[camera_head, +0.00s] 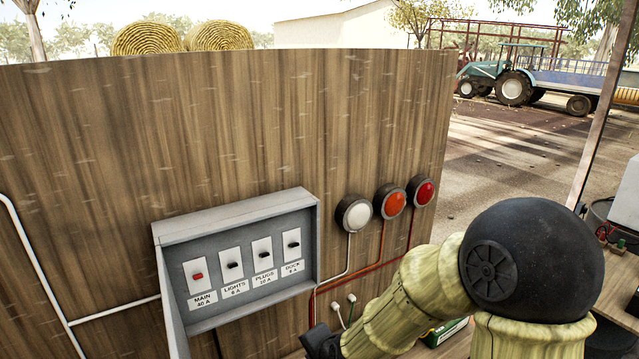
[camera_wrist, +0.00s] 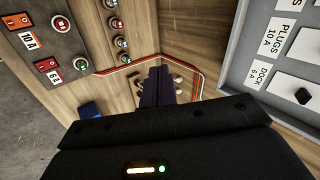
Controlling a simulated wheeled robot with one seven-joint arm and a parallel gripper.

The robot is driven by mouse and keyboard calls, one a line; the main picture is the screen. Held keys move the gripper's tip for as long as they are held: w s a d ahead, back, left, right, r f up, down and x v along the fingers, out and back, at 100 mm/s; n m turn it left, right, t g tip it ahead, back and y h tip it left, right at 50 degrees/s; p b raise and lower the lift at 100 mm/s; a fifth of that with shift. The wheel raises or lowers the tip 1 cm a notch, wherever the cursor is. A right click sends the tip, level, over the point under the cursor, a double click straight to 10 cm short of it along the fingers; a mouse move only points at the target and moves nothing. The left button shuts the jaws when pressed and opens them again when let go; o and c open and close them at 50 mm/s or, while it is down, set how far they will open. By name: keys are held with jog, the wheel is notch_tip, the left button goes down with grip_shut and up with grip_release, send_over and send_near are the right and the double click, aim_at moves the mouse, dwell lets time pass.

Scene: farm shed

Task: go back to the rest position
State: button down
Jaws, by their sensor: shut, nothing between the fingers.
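My gripper (camera_wrist: 157,78) shows in the wrist view as two dark fingers together in the middle, shut with nothing between them. Its fingertips point at the wooden board, near red and white cables; I cannot tell how far away the board is. In the head view my yellow-sleeved arm with its black joint reaches in from the lower right. A dark part at its far end is cut by the bottom edge, so the fingers cannot be made out there. The arm end is below and right of the grey breaker box (camera_head: 235,212).
In the wrist view, a switch box (camera_wrist: 50,28) is at upper left. A bench with items stands at right. A tractor (camera_head: 513,82) is far off.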

jog(key=s+d+f+n+g+h+b, duration=0.1)
jog(key=s+d+n+g+h+b, duration=0.1)
jog(key=s+d+n, duration=0.3)
jog(key=s+d+f+n+g+h+b, duration=0.1)
jog(key=s+d+n, duration=0.4)
jog(key=d, duration=0.6)
jog(key=shift+s+d+f+g+h+b, duration=0.2)
jog(key=shift+f+g+h+b, duration=0.2)
jog(key=shift+f+g+b, duration=0.25)
jog(key=shift+s+a, duration=0.1)
